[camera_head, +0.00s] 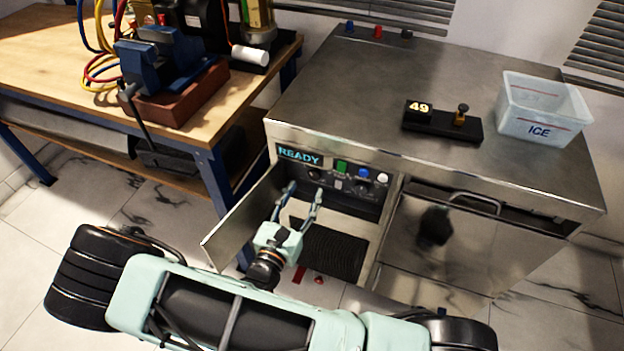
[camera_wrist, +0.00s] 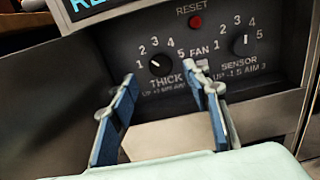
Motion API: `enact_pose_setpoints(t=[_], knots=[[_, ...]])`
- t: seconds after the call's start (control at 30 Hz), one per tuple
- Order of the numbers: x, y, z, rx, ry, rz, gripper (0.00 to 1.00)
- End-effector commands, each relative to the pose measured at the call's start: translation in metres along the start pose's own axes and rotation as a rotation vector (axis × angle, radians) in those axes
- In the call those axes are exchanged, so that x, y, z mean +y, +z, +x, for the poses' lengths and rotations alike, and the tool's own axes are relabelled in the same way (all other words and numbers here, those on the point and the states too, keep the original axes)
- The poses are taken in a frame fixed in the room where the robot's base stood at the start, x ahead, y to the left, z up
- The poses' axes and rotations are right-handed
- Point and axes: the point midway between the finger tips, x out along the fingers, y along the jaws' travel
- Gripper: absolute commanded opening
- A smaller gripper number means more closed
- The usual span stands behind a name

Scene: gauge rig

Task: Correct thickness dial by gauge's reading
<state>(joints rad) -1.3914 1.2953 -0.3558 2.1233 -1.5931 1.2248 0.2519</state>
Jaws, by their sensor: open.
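The thickness dial, marked THICK (camera_wrist: 161,64), is a black knob on a dark panel, with numbers 1 to 5 around it. Its white mark points left, seemingly toward 1. The gauge (camera_head: 442,121) is a black block on the steel top; its yellow display reads 49. My gripper (camera_head: 303,192) is open and empty inside the open compartment, in front of the panel. In the wrist view, its blue fingers (camera_wrist: 172,83) stand apart below the dial, one to each side, not gripping it. The right fingertip overlaps the dial's label.
A SENSOR knob (camera_wrist: 241,45), a FAN switch (camera_wrist: 203,64) and a red RESET button (camera_wrist: 196,22) sit near the dial. A READY display (camera_head: 299,155) is lit. The open door (camera_head: 245,220) stands left of my gripper. An ICE bin (camera_head: 541,108) stands on the steel top.

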Motion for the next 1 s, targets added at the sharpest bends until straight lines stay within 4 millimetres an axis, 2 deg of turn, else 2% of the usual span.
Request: enact_pose_setpoints(t=[0.1, 0.3, 0.47, 0.7, 0.77, 1.0], knots=[[-0.001, -0.002, 0.024, -0.001, -0.002, 0.001, 0.44], [-0.001, -0.002, 0.051, 0.001, -0.002, 0.000, 0.44], [-0.001, -0.001, 0.060, 0.001, -0.002, 0.000, 0.44], [-0.001, 0.000, 0.060, 0.001, -0.001, 0.000, 0.44], [-0.001, 0.000, 0.060, 0.001, -0.001, 0.000, 0.40], [0.000, 0.000, 0.060, 0.001, -0.001, 0.000, 0.13]])
